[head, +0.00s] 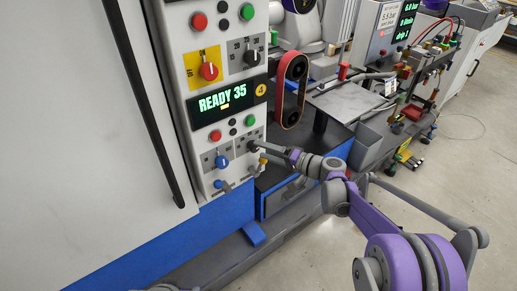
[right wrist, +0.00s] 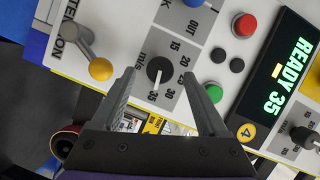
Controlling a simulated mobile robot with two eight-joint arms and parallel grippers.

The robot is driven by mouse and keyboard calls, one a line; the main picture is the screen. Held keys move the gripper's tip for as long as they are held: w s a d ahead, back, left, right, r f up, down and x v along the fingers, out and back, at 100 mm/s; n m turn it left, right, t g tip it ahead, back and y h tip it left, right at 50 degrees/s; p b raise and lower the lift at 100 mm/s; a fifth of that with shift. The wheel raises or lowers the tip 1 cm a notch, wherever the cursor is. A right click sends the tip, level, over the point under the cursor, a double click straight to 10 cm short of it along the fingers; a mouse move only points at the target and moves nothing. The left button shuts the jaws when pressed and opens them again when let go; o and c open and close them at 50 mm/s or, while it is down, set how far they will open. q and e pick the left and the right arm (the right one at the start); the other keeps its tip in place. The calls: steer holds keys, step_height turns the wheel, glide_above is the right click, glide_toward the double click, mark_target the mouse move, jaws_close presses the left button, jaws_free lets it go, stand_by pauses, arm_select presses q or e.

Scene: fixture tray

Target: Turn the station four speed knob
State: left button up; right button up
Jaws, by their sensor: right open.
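The black speed knob (right wrist: 160,70) sits on a grey m/s dial below the READY 35 display (right wrist: 285,75), which has a yellow badge with a 4 beside it. Its white pointer line is toward the 35 end of the scale. My right gripper (right wrist: 159,74) is open, with one finger on each side of the knob in the right wrist view. I cannot tell whether the fingers touch it. In the head view my right gripper (head: 262,147) is at the lower panel and largely hides this knob.
A yellow-tipped lever (right wrist: 99,68) is close to one finger. Red (right wrist: 244,25) and green (right wrist: 214,92) buttons and a blue knob (head: 222,161) are close by. Another black speed dial (head: 250,57) is above the display. A belt unit (head: 292,91) stands right of the panel.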

steer(key=v, duration=0.8)
steer(key=s+a+r+n+g+h+p, duration=0.1)
steer(key=s+r+g+h+p, duration=0.15)
steer(key=s, duration=0.55)
steer(key=s+a+r+g+h+p, duration=0.1)
steer(key=s+h+p, duration=0.2)
steer(key=s, duration=0.5)
steer(key=s+d+n+h+p, duration=0.2)
steer(key=s+d+h+p, duration=0.4)
steer(key=s, duration=1)
steer(key=d+h, duration=0.2)
steer(key=d, duration=0.2)
steer(key=shift+s+d+f, duration=0.15)
steer(key=shift+s+f, duration=0.15)
